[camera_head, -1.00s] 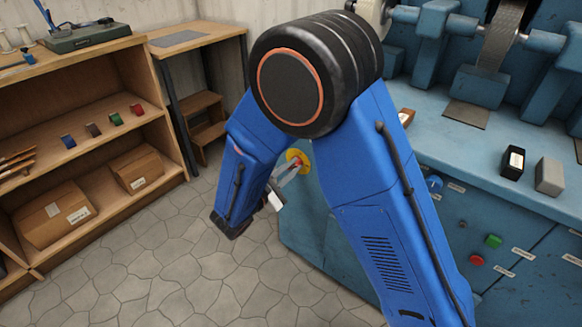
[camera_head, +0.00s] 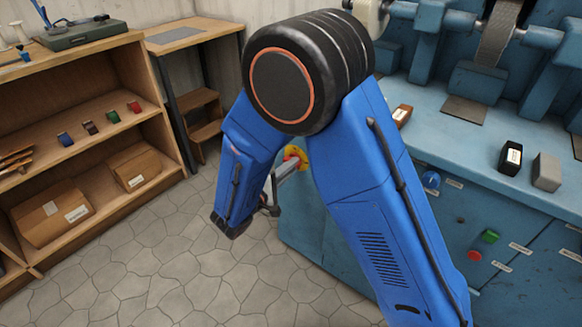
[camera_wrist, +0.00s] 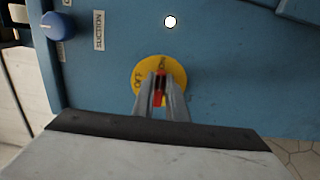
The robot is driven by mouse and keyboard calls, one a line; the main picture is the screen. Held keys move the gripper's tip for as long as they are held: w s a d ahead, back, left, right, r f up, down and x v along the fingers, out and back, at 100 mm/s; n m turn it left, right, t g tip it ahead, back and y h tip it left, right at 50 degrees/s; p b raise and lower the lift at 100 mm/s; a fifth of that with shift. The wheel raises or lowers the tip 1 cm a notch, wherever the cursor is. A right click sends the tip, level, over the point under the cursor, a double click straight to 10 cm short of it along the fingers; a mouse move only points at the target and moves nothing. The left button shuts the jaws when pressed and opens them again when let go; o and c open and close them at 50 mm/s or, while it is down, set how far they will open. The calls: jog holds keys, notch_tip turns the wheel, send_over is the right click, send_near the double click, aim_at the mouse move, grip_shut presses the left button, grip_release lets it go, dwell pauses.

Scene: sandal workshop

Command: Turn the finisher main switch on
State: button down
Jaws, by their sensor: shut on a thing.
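The main switch shows in the wrist view as a round yellow plate (camera_wrist: 140,70) marked OFF and ON, with a red handle (camera_wrist: 158,97) on it. The handle stands between the two grey fingers of my gripper (camera_wrist: 160,82), which is shut on it. The handle lines up roughly with the ON mark at the top of the plate; OFF is to its left. In the head view the yellow plate (camera_head: 303,164) and a bit of red show at the blue cabinet's left corner, with my gripper (camera_head: 289,167) reaching it; my arm hides part of the cabinet.
On the blue cabinet (camera_head: 470,160) are a blue knob (camera_head: 431,180), a green button (camera_head: 491,237) and a red button (camera_head: 475,255). The wrist view shows a blue knob (camera_wrist: 58,26) beside a SUCTION label and a bright white round spot (camera_wrist: 170,22). A wooden shelf (camera_head: 90,110) stands left; floor between is clear.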

jog(key=shift+f+m, duration=0.1)
jog(key=shift+m, duration=0.2)
jog(key=c, duration=1.8)
grip_release()
jog(key=shift+o, duration=0.2)
jog(key=v, duration=1.7)
jog(key=shift+s, duration=0.2)
jog(key=shift+s+a, duration=0.1)
jog(key=shift+a, duration=0.15)
